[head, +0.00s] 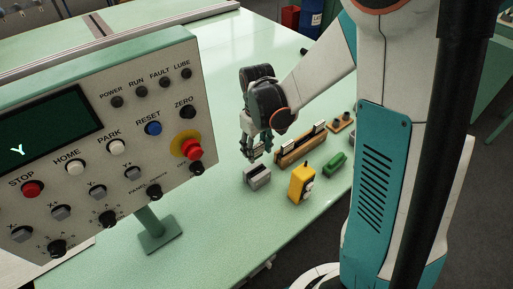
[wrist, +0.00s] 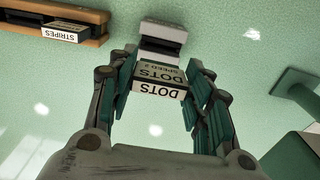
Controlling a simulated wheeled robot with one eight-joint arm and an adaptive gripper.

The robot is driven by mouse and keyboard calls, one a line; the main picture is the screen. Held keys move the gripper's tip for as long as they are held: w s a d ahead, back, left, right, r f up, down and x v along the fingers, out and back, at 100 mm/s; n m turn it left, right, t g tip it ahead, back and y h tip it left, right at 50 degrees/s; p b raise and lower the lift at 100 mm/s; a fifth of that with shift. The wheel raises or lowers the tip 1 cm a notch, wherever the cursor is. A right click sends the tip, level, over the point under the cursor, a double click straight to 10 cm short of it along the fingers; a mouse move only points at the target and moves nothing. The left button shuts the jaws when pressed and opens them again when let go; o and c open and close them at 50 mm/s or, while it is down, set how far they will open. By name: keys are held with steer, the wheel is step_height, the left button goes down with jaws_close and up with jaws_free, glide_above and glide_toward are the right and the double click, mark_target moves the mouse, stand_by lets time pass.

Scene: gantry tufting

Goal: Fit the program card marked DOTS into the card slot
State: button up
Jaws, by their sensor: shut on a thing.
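The DOTS card (wrist: 158,80) is a dark card with white label edges reading DOTS and SPEED 2. My gripper (wrist: 157,95) is shut on it, with a finger on each side, in the wrist view. In the head view my gripper (head: 257,148) points down just above and behind a small grey block (head: 257,176), with the card hardly visible between the fingers. The grey block, which looks like the card slot, shows in the wrist view (wrist: 163,38) just beyond the card. The card overlaps its near part there, so I cannot tell whether they touch.
A wooden rack (head: 291,157) with upright cards stands right of the block; a STRIPES card (wrist: 63,32) sits in it. A yellow box (head: 301,183) and a green object (head: 334,164) stand nearby. The control panel (head: 140,120) fills the left. The green table behind is clear.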

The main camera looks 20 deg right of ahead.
mark_target(257, 155)
steer(key=shift+f+b, duration=1.9)
steer(key=shift+f, duration=0.8)
steer(key=shift+r, duration=0.15)
steer(key=shift+s, duration=0.2)
steer(key=shift+f+b, duration=1.55)
steer(key=o, duration=1.3)
steer(key=shift+c, duration=0.2)
step_height(257, 155, up, 12)
